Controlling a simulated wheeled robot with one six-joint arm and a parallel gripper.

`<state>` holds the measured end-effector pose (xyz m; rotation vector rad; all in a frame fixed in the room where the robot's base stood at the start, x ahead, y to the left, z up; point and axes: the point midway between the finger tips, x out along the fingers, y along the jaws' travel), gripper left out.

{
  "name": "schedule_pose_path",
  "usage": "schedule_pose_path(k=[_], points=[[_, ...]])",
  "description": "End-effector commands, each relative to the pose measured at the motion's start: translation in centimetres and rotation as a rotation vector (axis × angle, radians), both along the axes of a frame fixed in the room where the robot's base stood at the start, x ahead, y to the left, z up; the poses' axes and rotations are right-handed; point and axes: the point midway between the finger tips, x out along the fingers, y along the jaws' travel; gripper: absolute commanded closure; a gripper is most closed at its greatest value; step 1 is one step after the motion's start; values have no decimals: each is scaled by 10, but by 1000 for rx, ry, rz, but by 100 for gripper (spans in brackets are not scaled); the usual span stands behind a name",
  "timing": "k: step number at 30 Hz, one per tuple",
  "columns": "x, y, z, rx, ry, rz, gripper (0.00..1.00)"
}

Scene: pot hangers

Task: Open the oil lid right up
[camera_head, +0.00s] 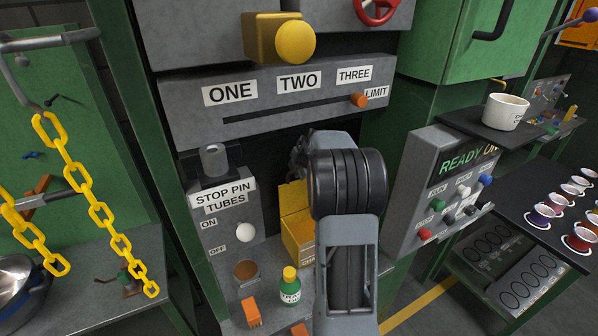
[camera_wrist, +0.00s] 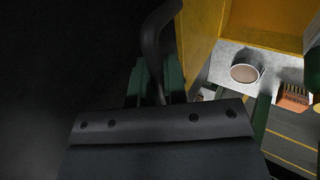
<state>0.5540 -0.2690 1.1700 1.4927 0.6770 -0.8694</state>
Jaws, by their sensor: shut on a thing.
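My gripper (camera_wrist: 156,88) shows in the wrist view with its two dark green fingers around a dark curved handle (camera_wrist: 155,45), and it is shut on that handle. The handle bends up and to the right; what it joins is lost in the dark, so I cannot tell whether it belongs to the oil lid. In the camera_head view my arm's wrist covers the fingers, in front of the dark recess under the slotted panel. No oil lid can be made out clearly there.
A yellow open box (camera_head: 297,235) stands close beside my wrist, and its wall (camera_wrist: 200,30) is just right of my fingers. The control box (camera_head: 420,190) is to the right.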

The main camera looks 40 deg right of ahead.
Motion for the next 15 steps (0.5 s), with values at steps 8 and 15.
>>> schedule_pose_path(k=[8,15], points=[[0,0,1,-3,-1,2,64],[-1,-1,1,-2,-1,0,64]])
